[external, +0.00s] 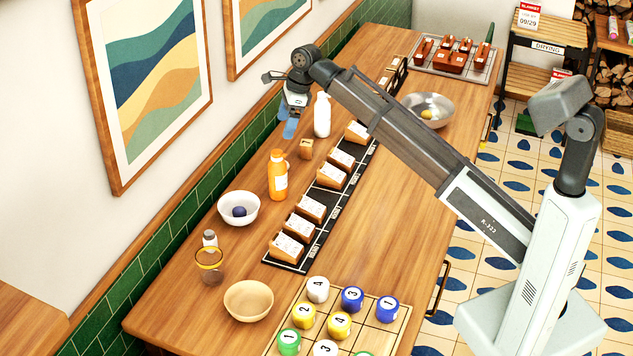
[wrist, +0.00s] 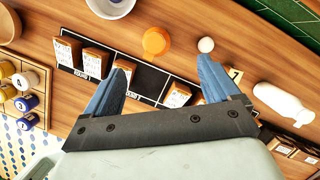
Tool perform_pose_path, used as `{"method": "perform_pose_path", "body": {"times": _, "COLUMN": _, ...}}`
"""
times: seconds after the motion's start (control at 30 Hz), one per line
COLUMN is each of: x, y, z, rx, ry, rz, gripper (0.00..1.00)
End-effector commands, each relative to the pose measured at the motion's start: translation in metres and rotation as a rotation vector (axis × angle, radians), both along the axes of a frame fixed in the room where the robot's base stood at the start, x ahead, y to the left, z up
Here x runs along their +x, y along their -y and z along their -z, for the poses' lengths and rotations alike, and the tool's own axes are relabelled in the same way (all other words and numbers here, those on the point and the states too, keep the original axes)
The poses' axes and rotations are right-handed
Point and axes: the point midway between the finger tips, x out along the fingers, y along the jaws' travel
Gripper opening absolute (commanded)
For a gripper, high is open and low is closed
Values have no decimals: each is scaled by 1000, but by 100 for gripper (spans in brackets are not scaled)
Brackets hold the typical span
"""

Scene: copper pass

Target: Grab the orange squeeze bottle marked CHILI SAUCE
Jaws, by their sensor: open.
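The orange squeeze bottle (external: 278,178) stands upright on the wooden counter between a white bowl and a small wooden block. It has a pale label whose words are too small to read. In the wrist view the bottle (wrist: 156,41) is seen from above, beyond my fingertips and between their directions. My gripper (external: 288,127) is above the counter near the wall, higher than the bottle and farther along the counter. Its blue fingers are spread and empty in the wrist view (wrist: 165,72), apart from the bottle.
A white pump bottle (external: 322,116) and the wooden block (external: 306,150) stand near my gripper. A black strip (external: 318,201) with several wooden card holders runs beside the orange bottle. The white bowl (external: 239,209) holds a dark ball. The green-tiled wall is close behind.

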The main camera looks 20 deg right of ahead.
Motion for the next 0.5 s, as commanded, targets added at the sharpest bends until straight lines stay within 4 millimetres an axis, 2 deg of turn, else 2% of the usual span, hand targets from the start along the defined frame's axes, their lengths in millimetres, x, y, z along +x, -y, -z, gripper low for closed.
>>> {"method": "perform_pose_path", "body": {"times": 0.17, "x": -10, "y": -8, "z": 7, "rx": -19, "ry": -15, "rz": -5, "gripper": 89}}
{"method": "perform_pose_path", "body": {"times": 0.5, "x": -8, "y": -22, "z": 59, "rx": -19, "ry": -15, "rz": -5, "gripper": 89}}
